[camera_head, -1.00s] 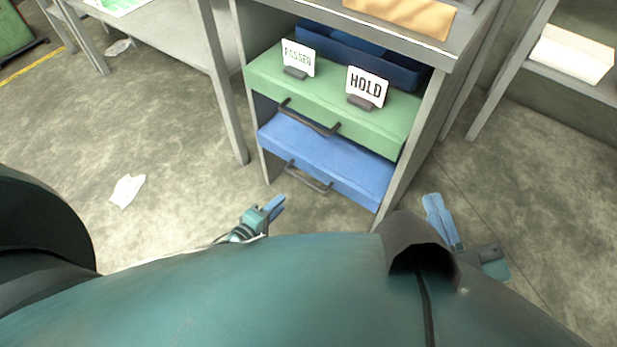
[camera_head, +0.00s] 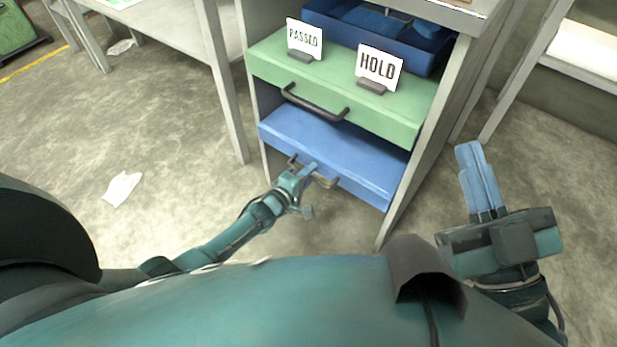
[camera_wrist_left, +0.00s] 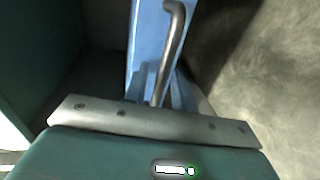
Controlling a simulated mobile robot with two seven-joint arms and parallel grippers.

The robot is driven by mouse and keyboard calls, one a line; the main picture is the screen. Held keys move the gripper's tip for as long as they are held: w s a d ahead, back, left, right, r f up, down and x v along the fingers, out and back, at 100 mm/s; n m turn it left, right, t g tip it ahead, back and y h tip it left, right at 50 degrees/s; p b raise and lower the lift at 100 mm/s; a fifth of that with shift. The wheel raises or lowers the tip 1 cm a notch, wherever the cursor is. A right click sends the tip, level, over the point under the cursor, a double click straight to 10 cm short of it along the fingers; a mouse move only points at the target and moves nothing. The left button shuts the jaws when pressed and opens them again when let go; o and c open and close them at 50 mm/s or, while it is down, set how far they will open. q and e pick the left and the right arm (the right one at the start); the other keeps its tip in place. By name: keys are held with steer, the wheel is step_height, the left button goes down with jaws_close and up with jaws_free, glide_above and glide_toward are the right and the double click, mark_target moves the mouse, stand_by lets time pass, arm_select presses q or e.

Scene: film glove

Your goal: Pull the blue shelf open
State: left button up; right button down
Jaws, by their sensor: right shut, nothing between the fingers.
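The blue shelf (camera_head: 330,145) is a drawer-like box low in the grey cabinet, under a green shelf (camera_head: 350,88). Its dark bar handle (camera_head: 328,183) is on the front face, partly hidden by my left gripper (camera_head: 308,170). In the left wrist view the handle (camera_wrist_left: 172,45) runs down along the blue front (camera_wrist_left: 147,35) to between my blue fingers (camera_wrist_left: 164,95). Whether they are closed on it I cannot tell. My right gripper (camera_head: 478,180) is shut and empty, to the right of the cabinet, clear of it.
The cabinet's right side panel (camera_head: 425,140) lies between the shelves and my right gripper. White paper (camera_head: 122,188) lies on the floor at left.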

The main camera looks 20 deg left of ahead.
arm_select(q)
jaws_close()
stand_by(0.6)
